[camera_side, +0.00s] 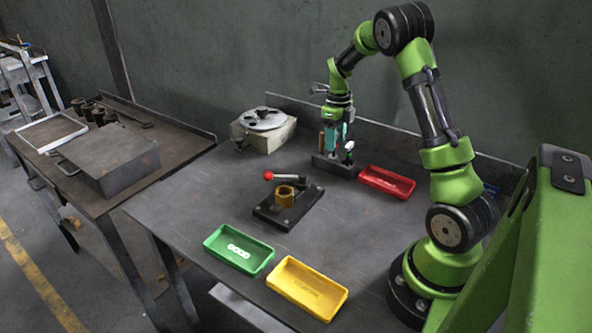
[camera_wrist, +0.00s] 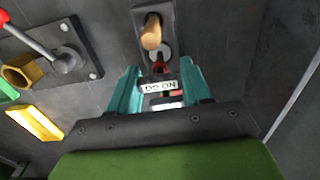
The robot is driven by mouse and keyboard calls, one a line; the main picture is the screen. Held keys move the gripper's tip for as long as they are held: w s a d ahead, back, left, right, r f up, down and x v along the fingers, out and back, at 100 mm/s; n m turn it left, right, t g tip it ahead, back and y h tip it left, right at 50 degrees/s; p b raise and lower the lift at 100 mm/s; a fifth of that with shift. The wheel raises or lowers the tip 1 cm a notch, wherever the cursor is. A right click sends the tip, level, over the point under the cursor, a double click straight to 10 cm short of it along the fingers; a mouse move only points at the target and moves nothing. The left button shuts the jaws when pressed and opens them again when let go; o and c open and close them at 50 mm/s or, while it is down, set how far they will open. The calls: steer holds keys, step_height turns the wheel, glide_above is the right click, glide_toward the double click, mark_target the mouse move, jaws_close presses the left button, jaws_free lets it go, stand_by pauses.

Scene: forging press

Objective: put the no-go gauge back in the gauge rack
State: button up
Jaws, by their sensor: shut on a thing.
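My gripper (camera_side: 338,136) has its teal fingers pointing down over the dark gauge rack (camera_side: 333,168) at the back of the bench. In the wrist view, my gripper (camera_wrist: 160,85) is shut on the no-go gauge (camera_wrist: 158,87), whose white label reads "NO GO". A red part of it shows beyond the label. The rack (camera_wrist: 140,17) lies just beyond the fingertips, with a wooden handle (camera_wrist: 152,33) standing in it. The fingers hide much of the gauge in the side view. I cannot tell whether its lower end touches the rack.
A red tray (camera_side: 387,182) sits close to the rack on the right. A clamp fixture (camera_side: 287,207) with a red-knobbed lever and brass ring stands nearer. Green (camera_side: 238,250) and yellow (camera_side: 307,288) trays lie in front. A round-topped device (camera_side: 263,128) stands back left.

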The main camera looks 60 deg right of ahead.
steer(key=shift+f, duration=0.6)
stand_by(0.3)
steer(key=o, duration=1.3)
steer(key=shift+c, duration=0.2)
steer(key=shift+r, duration=5)
